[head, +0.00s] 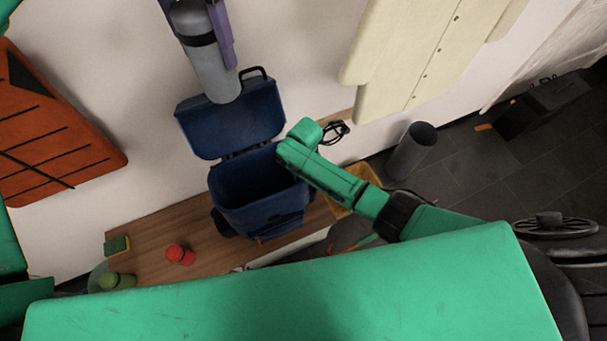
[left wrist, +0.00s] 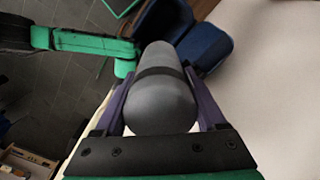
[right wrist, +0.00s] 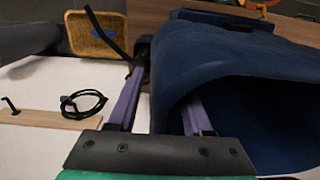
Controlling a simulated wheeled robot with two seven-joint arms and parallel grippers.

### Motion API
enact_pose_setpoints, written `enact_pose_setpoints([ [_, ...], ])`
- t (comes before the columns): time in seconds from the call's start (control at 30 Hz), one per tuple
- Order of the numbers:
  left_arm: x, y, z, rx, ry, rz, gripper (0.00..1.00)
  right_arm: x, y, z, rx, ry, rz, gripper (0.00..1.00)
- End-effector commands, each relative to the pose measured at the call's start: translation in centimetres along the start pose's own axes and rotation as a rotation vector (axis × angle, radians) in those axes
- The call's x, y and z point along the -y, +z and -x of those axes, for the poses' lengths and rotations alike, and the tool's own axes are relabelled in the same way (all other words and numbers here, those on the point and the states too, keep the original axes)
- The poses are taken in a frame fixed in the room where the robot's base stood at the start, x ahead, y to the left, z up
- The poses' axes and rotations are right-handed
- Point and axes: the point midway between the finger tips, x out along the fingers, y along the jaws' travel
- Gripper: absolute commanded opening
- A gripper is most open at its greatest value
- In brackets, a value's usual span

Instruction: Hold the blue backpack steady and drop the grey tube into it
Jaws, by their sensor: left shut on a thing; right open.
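The grey tube (head: 216,77), with a dark band, hangs from my left gripper (head: 213,42) above the backpack's flap. The left wrist view shows the tube (left wrist: 163,95) between the purple fingers (left wrist: 160,108). The blue backpack (head: 262,214) stands against the wall with its flap up and its dark mouth open. It also shows in the left wrist view (left wrist: 206,47). In the right wrist view my right gripper (right wrist: 164,85) is open, one finger outside the backpack's wall (right wrist: 235,60) and one in its opening. In the head view the right fingers are hidden.
The wooden bench top (head: 150,262) holds a red item (head: 180,255), a green item (head: 117,281) and a sponge (head: 117,245). A yellow basket (right wrist: 95,35) and a dark grey cylinder (head: 412,152) are to the right. Black cord (right wrist: 85,102) lies by a hook board.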

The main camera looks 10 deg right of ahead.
Motion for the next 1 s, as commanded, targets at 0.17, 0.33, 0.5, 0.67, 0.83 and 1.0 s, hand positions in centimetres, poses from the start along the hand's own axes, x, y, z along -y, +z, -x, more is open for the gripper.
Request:
enact_pose_setpoints([
  [0.17, 0.0, 0.0, 0.1, -0.001, 0.000, 0.000, 0.00, 0.1, 0.0, -1.7, 0.000, 0.000, 0.000, 0.50],
  [0.33, 0.0, 0.0, 0.1, -0.001, 0.000, 0.000, 0.00, 0.0, 0.0, -1.8, -0.001, -0.001, 0.000, 0.50],
  [0.5, 0.0, 0.0, 0.1, -0.001, 0.000, 0.000, 0.00, 0.1, 0.0, -1.8, 0.000, -0.001, -0.001, 0.08],
  [0.67, 0.0, 0.0, 0.1, -0.001, 0.000, 0.000, 0.00, 0.0, 0.0, -1.7, 0.000, -0.001, -0.001, 0.00],
  [0.83, 0.0, 0.0, 0.1, -0.001, 0.000, 0.000, 0.00, 0.0, 0.0, -1.7, 0.000, -0.001, -0.001, 0.00],
  [1.0, 0.0, 0.0, 0.1, -0.001, 0.000, 0.000, 0.00, 0.0, 0.0, -1.7, 0.000, -0.001, -0.001, 0.00],
])
